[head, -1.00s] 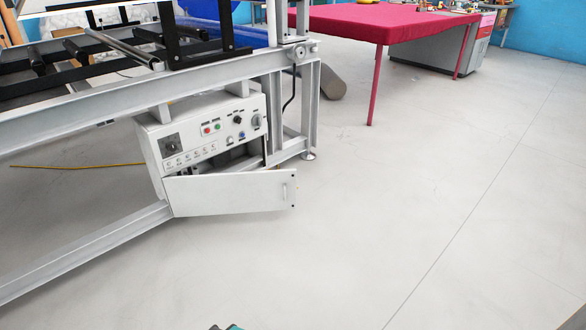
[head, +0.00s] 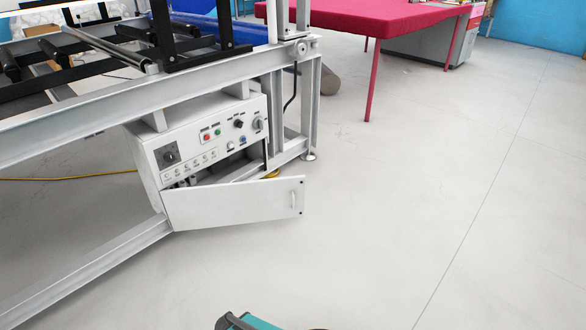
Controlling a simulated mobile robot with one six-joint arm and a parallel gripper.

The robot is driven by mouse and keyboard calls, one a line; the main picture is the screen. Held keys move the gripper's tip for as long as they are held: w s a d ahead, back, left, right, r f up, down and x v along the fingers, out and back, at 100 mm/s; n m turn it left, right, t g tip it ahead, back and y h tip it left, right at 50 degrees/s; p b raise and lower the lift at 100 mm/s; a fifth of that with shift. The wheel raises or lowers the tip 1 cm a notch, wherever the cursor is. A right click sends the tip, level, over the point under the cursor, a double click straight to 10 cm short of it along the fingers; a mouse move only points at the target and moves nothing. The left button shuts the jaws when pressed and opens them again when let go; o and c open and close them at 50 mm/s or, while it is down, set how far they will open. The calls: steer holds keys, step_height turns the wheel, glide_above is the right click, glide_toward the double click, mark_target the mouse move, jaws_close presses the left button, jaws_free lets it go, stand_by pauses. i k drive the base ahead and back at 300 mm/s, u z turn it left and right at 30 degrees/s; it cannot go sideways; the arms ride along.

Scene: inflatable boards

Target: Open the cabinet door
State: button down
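The white control cabinet (head: 151,150) hangs under the metal frame at the left of the head view. Its front carries knobs and red and green buttons. The cabinet door (head: 235,204) is a white panel below the controls. It stands partly open, its right end swung out toward me, with a dark gap behind its top edge. A small handle (head: 294,199) is near the door's right end. My gripper is not clearly shown; only a teal and black part, which I cannot identify for sure, shows at the bottom edge, well apart from the door.
The grey metal frame (head: 110,113) with black bars and rollers fills the left side. A table with a red cloth (head: 365,16) stands at the back. A dark cylinder (head: 329,80) lies behind the frame's leg. The floor (head: 400,200) in front and to the right is clear.

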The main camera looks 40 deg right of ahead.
mark_target(200, 207)
steer(key=u, duration=0.05)
steer(key=i, duration=1.1)
steer(key=u, duration=0.45)
